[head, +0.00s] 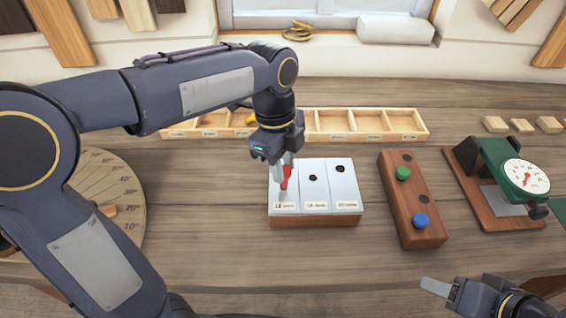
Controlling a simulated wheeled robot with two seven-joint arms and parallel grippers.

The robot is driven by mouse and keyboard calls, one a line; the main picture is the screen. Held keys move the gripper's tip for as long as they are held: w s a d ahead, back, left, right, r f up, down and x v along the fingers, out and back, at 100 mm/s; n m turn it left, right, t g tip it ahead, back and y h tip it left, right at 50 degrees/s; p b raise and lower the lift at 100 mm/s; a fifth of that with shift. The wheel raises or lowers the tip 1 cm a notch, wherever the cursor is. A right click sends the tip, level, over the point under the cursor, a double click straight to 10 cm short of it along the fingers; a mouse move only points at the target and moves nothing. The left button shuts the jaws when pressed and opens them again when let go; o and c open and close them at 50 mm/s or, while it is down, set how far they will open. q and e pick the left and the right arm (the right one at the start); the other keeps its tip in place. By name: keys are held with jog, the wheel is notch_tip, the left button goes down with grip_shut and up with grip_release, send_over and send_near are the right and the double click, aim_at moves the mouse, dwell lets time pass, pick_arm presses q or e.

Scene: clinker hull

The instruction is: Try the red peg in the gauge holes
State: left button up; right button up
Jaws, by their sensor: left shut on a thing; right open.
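The gauge block (316,207) is a wooden base with white plates on top, at the middle of the bench. Dark holes show in the middle and right plates; the left plate is partly hidden by my gripper. My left gripper (284,182) points down over the left plate, shut on the red peg (287,172). Whether the peg's lower end is in a hole or above it I cannot tell. My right gripper (440,288) is open at the lower right, near the bench's front edge, apart from everything.
A wooden peg rack (410,205) right of the gauge holds a green peg (403,173) and a blue peg (421,221). A green dial device (490,156) stands further right. A long compartment tray (378,123) lies behind. A round wooden dial (110,180) is left.

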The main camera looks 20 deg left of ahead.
pick_arm(q)
jog(key=shift+f, duration=0.2)
jog(key=shift+r, duration=0.1)
jog(key=shift+r+p, duration=1.6)
jog(key=shift+r, duration=0.05)
jog(key=shift+r, duration=0.1)
